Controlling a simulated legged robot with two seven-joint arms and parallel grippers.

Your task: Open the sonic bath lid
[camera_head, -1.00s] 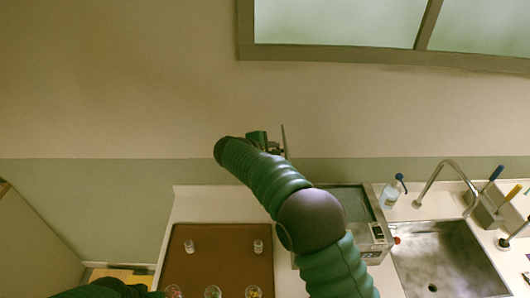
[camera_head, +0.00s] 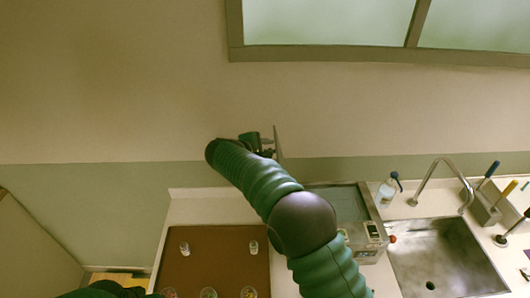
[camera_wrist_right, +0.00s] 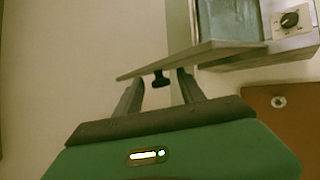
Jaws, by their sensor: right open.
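The sonic bath (camera_head: 372,232) is a metal box left of the sink, partly behind my right arm. Its open basin (camera_wrist_right: 229,20) shows at the top of the right wrist view. The lid (camera_head: 278,141) stands up as a thin plate, seen nearly edge-on, above the bath's left side. In the right wrist view the lid (camera_wrist_right: 205,53) reaches the bath's edge. Its black knob (camera_wrist_right: 160,79) sits between the fingers of my right gripper (camera_wrist_right: 158,78), which is open with gaps beside the knob. The right gripper also shows in the head view (camera_head: 262,145). My left gripper is out of view.
A brown tray (camera_head: 215,262) with several small glass containers lies left of the bath. The sink (camera_head: 445,258), its tap (camera_head: 432,172) and a blue-topped bottle (camera_head: 387,192) are on the right. The wall is behind, with a window above.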

